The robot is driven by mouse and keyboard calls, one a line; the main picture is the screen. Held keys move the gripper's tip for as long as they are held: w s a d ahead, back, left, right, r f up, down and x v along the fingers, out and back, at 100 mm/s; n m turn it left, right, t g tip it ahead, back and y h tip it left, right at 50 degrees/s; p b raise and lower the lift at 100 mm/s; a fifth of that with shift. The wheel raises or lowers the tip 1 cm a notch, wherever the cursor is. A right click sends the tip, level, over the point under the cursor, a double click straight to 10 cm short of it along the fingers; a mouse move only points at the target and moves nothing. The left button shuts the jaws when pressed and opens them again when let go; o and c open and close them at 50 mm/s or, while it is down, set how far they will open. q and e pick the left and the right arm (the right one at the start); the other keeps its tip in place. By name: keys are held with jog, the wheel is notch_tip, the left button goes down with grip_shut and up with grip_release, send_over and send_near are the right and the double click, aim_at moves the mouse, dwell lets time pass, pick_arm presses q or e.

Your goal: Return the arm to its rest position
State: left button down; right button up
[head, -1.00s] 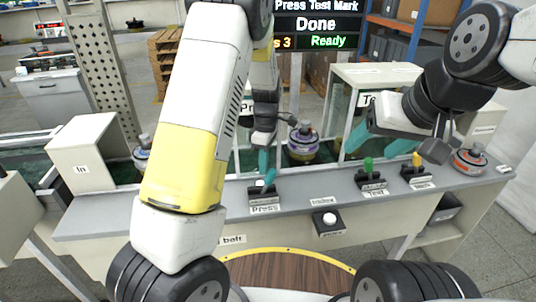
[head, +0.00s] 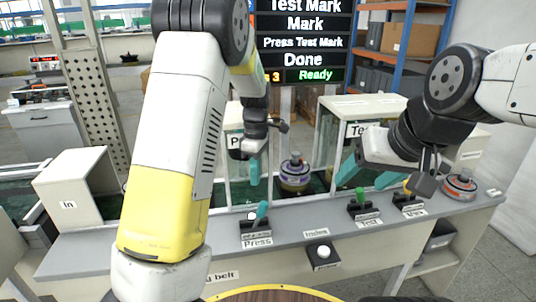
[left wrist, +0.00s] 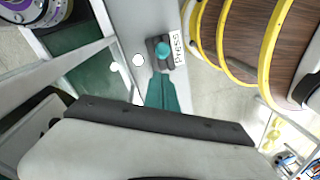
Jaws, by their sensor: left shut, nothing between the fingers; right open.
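My left gripper (head: 254,172) hangs in front of the press station with its teal fingers shut and empty. It is above the press lever (head: 262,211), which has a teal handle, and a gap shows between them. In the left wrist view, the shut fingers (left wrist: 163,92) point toward the press lever's teal knob (left wrist: 162,50). My right gripper (head: 368,174) is open, its teal fingers apart, above and behind the green test lever (head: 360,195) and near the yellow mark lever (head: 407,188).
A purple-banded hub motor (head: 295,174) stands behind the counter (head: 285,229). Another motor (head: 459,188) sits at the right end. A box with a white button (head: 323,254) is on the front edge. The screen (head: 303,45) reads Done and Ready.

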pick_arm(q)
jog(key=s+a+r+m+t+h, duration=0.1)
jog(key=s+a+r+m+t, duration=0.1)
jog(key=s+r+m, duration=0.6)
jog(key=s+a+r+m+t+h, duration=0.1)
jog(key=s+a+r+m+t, duration=0.2)
jog(key=s, duration=1.2)
notch_tip(320, 180, up, 6)
jog(key=m+t, duration=0.2)
jog(key=m, duration=0.3)
jog(key=shift+s+f+t, duration=0.2)
jog(key=shift+f+t, duration=0.05)
jog(key=shift+t, duration=0.05)
